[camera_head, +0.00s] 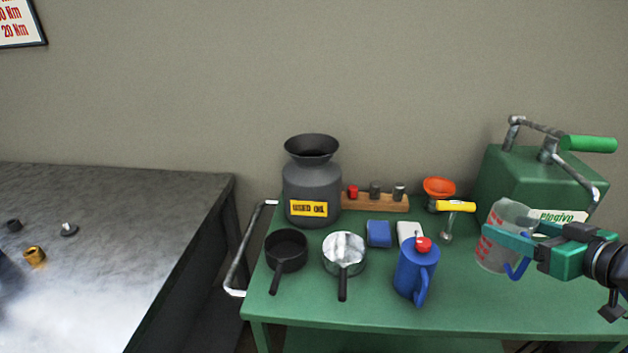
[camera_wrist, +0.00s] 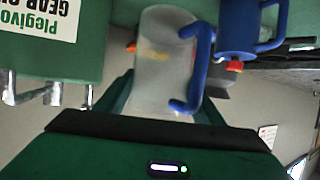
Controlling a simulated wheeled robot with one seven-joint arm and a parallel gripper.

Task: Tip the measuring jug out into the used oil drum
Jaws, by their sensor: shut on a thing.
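The measuring jug (camera_head: 494,250) is clear with red markings and a blue handle, at the right of the green table. My gripper (camera_head: 510,239) is shut on it, and the jug looks slightly tilted. In the wrist view the jug (camera_wrist: 158,70) sits between my fingers, with its blue handle to the right. A little yellowish matter shows inside it; I cannot tell how much. The used oil drum (camera_head: 312,184) is dark grey with a wide open funnel mouth and a yellow label. It stands at the table's back left, well left of my gripper.
A blue oil can (camera_head: 415,268) stands between jug and drum, near the front. Two pans (camera_head: 344,254), a blue block (camera_head: 379,233), a wooden rack (camera_head: 375,202) and an orange funnel (camera_head: 439,187) are also there. A green gear-oil machine (camera_head: 530,180) stands behind the jug.

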